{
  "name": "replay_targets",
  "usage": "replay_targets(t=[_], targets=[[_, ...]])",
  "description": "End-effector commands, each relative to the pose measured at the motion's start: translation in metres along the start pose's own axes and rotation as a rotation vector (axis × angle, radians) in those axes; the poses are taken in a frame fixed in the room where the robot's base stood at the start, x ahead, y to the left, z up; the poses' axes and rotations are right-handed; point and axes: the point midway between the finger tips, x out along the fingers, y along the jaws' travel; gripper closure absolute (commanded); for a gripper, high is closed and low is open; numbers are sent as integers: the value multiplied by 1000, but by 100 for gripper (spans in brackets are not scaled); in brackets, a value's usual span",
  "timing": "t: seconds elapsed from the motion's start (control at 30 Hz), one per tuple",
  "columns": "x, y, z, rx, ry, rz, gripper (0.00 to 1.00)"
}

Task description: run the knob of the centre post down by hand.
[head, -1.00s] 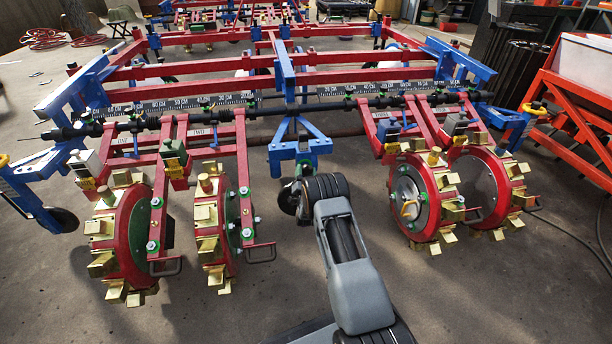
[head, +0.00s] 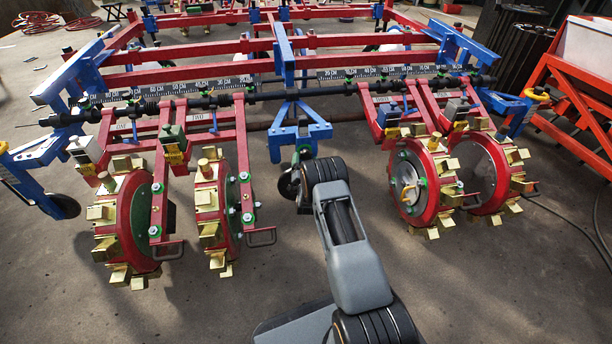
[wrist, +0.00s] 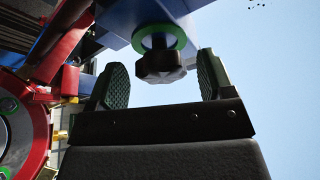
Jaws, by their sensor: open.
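The centre post is the blue bracket (head: 300,130) at the middle of the machine in the head view. In the wrist view its blue underside (wrist: 150,14) is overhead. The black lobed knob (wrist: 160,68) hangs below it, under a green ring (wrist: 178,46). My gripper (wrist: 161,82) is open, with one ribbed dark finger on each side of the knob. In the head view my arm hides the gripper and the knob.
Red punch wheels with brass cups stand to the left (head: 130,225) and right (head: 420,190) of my arm. A long scale bar (head: 190,86) crosses above. An orange-red frame (head: 570,90) stands at the far right. The concrete floor in front is clear.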

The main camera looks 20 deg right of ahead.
Motion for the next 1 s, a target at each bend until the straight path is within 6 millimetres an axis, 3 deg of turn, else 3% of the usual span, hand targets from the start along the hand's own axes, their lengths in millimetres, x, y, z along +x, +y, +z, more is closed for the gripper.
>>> replay_targets(t=[0.5, 0.73, 1.0], targets=[[-98, -1, -2, 0, -4, 0, 25], [-119, 0, -1, 0, -1, 1, 25], [-123, 0, -1, 1, 1, 0, 25]])
